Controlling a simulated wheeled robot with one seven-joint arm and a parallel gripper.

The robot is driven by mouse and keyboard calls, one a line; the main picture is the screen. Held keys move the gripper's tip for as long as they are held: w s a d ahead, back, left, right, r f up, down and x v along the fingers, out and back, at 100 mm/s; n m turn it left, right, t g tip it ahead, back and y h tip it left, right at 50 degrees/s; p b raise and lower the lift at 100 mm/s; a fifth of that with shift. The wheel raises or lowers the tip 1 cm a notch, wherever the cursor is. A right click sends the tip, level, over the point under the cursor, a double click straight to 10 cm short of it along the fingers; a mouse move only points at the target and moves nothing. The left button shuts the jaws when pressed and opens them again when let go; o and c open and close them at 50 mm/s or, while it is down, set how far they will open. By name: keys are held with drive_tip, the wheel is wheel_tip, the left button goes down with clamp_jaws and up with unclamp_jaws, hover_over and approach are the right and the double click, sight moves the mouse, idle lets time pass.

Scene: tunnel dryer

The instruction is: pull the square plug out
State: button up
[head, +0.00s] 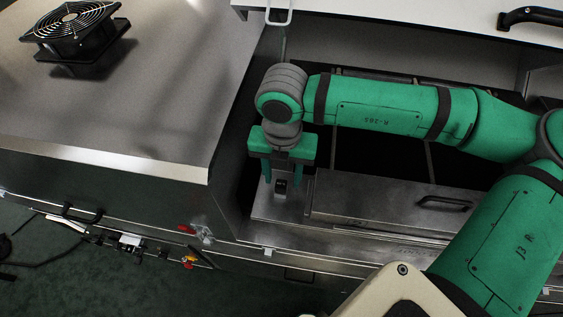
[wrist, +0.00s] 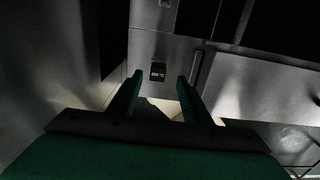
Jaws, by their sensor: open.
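My gripper (head: 282,179) is open and points down, with its two teal fingers apart over a metal ledge (head: 262,207). A small square block with a dark face (head: 281,186) shows between and just beyond the fingertips. In the wrist view, my gripper (wrist: 160,88) spreads its fingers to either side of a small black square (wrist: 158,72) with pale characters like a temperature readout, a little beyond the tips. Nothing is held. I cannot tell for sure whether this square is the square plug, and no other plug is clear.
A metal cover with a dark handle (head: 445,203) lies right of the gripper. A tall steel housing (head: 120,120) with a black fan (head: 75,30) stands close on the left. A white raised lid (head: 400,22) is behind the arm. Dark open bays lie beneath the arm.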

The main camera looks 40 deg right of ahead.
sight(280, 186)
drive_tip(key=shift+w+a+f, duration=0.1)
drive_tip(key=shift+w+f, duration=0.1)
drive_tip(key=shift+f, duration=1.15)
clamp_jaws()
